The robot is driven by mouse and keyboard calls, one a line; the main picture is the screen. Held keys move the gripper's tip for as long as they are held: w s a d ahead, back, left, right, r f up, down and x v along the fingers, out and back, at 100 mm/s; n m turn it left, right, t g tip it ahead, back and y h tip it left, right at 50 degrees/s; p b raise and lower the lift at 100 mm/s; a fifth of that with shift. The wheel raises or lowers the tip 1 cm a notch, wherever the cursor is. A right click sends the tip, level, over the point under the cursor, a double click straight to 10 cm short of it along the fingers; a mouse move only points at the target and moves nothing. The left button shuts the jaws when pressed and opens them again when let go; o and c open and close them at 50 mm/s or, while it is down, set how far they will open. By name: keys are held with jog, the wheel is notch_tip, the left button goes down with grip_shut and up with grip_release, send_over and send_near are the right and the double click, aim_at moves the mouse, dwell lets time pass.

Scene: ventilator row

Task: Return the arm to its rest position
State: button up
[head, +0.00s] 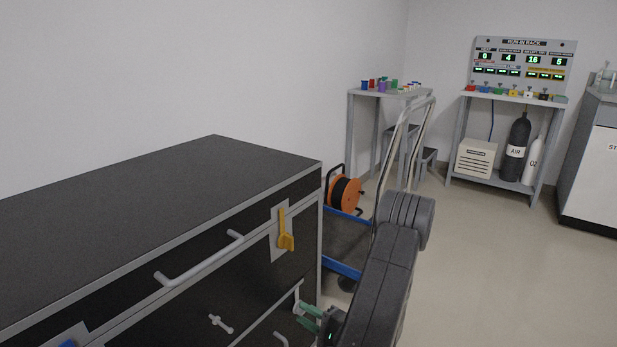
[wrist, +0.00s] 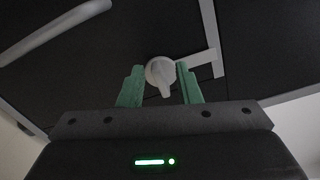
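My gripper (head: 310,317) is low in front of the black cabinet, at the right end of its front face. In the wrist view my gripper (wrist: 160,88) has its two green fingers apart. A pale knob with a short lever (wrist: 160,73) shows between and beyond the fingertips; I cannot tell whether they touch it. My dark arm (head: 385,270) extends down beside the cabinet's right corner in the head view.
The black cabinet (head: 150,195) fills the left, with a grey bar handle (head: 200,262) and a yellow lever (head: 285,232) on its front. A blue cart (head: 343,268) with an orange reel (head: 344,194) stands behind my arm. Open floor (head: 490,270) lies to the right.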

jog(key=shift+w+d+r+m+p, duration=0.1)
jog(key=shift+r+m+p, duration=0.05)
jog(key=shift+m+p, duration=1.15)
jog(key=shift+w+r+m+p, duration=0.1)
jog(key=shift+m+p, duration=0.85)
jog(key=shift+m, duration=0.7)
jog(key=shift+d+r+m+p, duration=0.1)
jog(key=shift+r+m+p, duration=0.05)
jog(key=shift+m+p, duration=1.15)
